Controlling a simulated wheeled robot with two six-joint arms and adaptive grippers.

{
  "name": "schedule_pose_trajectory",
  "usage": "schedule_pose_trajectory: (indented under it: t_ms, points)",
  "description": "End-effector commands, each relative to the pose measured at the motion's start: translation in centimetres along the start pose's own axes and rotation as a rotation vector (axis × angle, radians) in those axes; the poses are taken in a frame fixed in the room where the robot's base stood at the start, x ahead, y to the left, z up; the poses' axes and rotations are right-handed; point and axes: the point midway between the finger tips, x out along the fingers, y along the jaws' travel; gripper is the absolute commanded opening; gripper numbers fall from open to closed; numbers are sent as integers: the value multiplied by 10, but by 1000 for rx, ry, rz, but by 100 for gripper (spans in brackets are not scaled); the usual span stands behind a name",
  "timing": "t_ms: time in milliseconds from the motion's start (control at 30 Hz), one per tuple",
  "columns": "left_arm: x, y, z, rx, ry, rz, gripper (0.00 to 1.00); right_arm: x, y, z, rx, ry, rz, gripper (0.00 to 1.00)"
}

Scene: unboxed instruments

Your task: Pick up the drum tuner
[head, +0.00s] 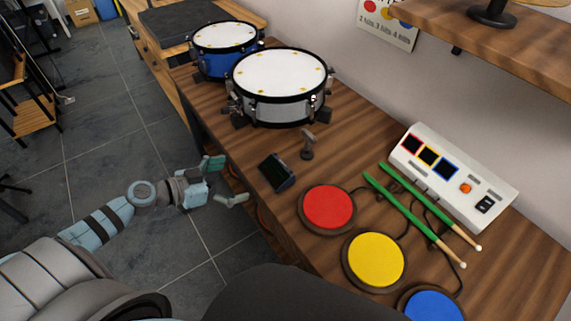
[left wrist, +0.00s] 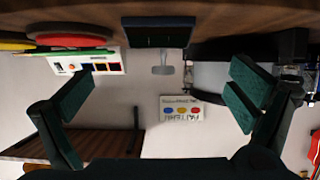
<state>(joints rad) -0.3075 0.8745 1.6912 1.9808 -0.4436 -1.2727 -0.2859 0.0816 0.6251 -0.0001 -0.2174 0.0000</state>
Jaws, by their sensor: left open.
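A small dark box-shaped device with a screen (head: 277,172), which looks like the drum tuner, stands near the left edge of the wooden table (head: 345,115). A small grey T-shaped piece (head: 308,145) stands just behind it. My left gripper (head: 225,182) is open and empty, left of the device and just off the table edge, apart from it. In the left wrist view, which is upside down, the device (left wrist: 158,32) is at top centre, between and beyond the open fingers, with the T-shaped piece (left wrist: 162,70) below it. My right gripper is not in view.
A silver drum (head: 280,82) and a blue drum (head: 222,45) stand further back. Red (head: 327,207), yellow (head: 376,260) and blue (head: 432,305) pads lie to the right, with green drumsticks (head: 405,212) and a white console (head: 450,175). The table edge lies between my gripper and the device.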

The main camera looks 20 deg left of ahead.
Motion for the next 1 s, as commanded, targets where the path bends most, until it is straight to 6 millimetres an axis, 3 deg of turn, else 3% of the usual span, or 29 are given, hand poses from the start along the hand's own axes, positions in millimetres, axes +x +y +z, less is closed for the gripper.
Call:
schedule_pose_trajectory:
  t_ms: [267, 567, 700, 800, 1000]
  points:
    - [64, 1, -5, -5, 7, 6, 100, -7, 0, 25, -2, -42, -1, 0]
    - [102, 0, -2, -6, 4, 4, 100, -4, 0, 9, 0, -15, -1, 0]
    - [130, -2, 0, -7, 3, 4, 100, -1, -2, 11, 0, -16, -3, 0]
    - [140, -2, 1, -5, 1, 3, 100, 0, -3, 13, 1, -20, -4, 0]
    - [141, -3, 1, -4, 0, 3, 98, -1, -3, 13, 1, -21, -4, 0]
